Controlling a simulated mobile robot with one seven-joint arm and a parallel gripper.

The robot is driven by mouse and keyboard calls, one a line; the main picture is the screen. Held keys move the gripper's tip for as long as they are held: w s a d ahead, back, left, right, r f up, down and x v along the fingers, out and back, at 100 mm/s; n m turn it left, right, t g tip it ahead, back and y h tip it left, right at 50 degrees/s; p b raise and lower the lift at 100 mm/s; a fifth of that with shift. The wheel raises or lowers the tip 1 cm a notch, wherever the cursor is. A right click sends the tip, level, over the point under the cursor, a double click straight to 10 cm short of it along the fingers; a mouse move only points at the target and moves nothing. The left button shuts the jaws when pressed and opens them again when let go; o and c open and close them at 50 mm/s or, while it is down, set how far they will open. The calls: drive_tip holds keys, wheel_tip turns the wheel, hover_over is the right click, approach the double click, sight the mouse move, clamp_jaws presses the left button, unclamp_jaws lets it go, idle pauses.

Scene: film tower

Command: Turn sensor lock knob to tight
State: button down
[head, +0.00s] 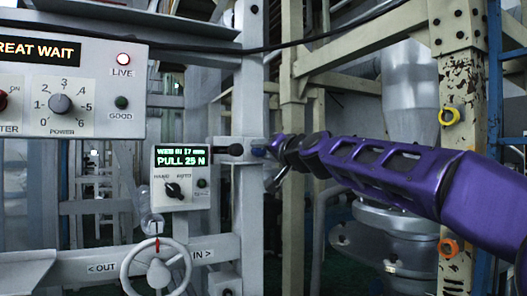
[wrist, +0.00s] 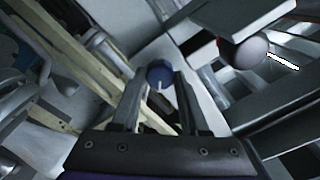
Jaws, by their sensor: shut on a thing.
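The sensor lock knob is a small round blue knob (wrist: 160,74) with a pale pointer line. In the wrist view it sits between my two fingertips, and the line points down the picture, toward my palm. My gripper (wrist: 160,84) is shut on it. In the head view the knob (head: 258,151) is a small blue spot on the grey post, mostly hidden by my gripper (head: 270,152). The sensor box (head: 182,177) stands left of it, its screen reading "PULL 25 N". Any tight marking is too small to read.
A handwheel (head: 156,270) is below, a control panel (head: 70,85) at upper left. A chipped beam (head: 457,130) stands right, near my arm.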

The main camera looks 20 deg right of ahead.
drive_tip(key=shift+a+f+m, duration=0.1)
drive_tip(key=shift+f+m, duration=0.05)
drive_tip(key=shift+m, duration=0.25)
drive_tip(key=shift+c, duration=2.1)
unclamp_jaws()
drive_tip(key=shift+s, duration=0.1)
drive_tip(key=shift+s+d, duration=0.2)
drive_tip(key=shift+s, duration=0.3)
drive_tip(key=s+b, duration=0.2)
drive_tip(key=s, duration=1.4)
drive_tip(key=shift+d+f, duration=0.15)
drive_tip(key=shift+f, duration=0.15)
